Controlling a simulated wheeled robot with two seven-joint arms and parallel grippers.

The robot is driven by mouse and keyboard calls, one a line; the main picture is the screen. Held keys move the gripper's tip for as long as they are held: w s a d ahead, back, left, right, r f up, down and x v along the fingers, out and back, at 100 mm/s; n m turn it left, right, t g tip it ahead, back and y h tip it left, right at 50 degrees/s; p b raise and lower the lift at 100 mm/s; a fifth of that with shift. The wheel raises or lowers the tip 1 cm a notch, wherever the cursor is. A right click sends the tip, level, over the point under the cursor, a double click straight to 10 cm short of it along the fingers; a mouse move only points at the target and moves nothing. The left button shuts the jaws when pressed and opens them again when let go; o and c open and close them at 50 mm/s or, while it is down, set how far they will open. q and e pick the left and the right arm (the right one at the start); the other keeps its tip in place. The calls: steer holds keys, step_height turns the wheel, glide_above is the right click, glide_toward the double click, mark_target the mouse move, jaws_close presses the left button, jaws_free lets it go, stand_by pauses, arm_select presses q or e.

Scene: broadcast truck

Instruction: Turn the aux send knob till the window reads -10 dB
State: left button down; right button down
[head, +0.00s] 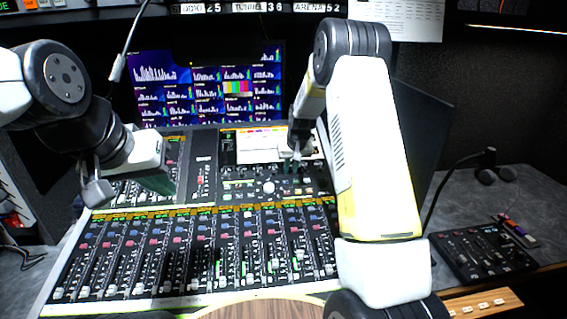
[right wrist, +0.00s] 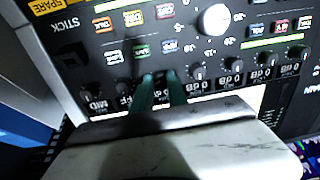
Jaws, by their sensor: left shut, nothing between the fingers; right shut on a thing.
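My right gripper (head: 295,163) reaches down to the upper panel of the mixing console (head: 204,170). In the right wrist view its two teal fingers (right wrist: 162,88) are shut on a small knob in a row of knobs. The fingers cover most of that knob, and its pointer cannot be made out. The window below it is largely hidden, so I cannot read its value. Neighbouring windows in the row read MID (right wrist: 97,106) and OFF (right wrist: 123,101) to the left and 0 dB (right wrist: 201,88) to the right. My left gripper (head: 165,184) is shut and empty above the console's left part.
A large white knob (right wrist: 215,19) and several lit buttons lie above the row. Faders (head: 190,250) fill the console's front. A screen (head: 210,85) stands behind. A small black control box (head: 482,252) and a gooseneck microphone (head: 460,160) are on the right desk.

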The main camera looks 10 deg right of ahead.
steer(key=m, duration=1)
steer(key=shift+s+t, duration=0.1)
steer(key=shift+t, duration=0.2)
steer(key=shift+m, duration=0.4)
steer(key=c, duration=1.3)
jaws_free()
steer(key=v, duration=0.7)
steer(key=shift+s+a+r, duration=0.1)
steer(key=shift+s+r, duration=0.05)
steer(key=shift+r, duration=0.2)
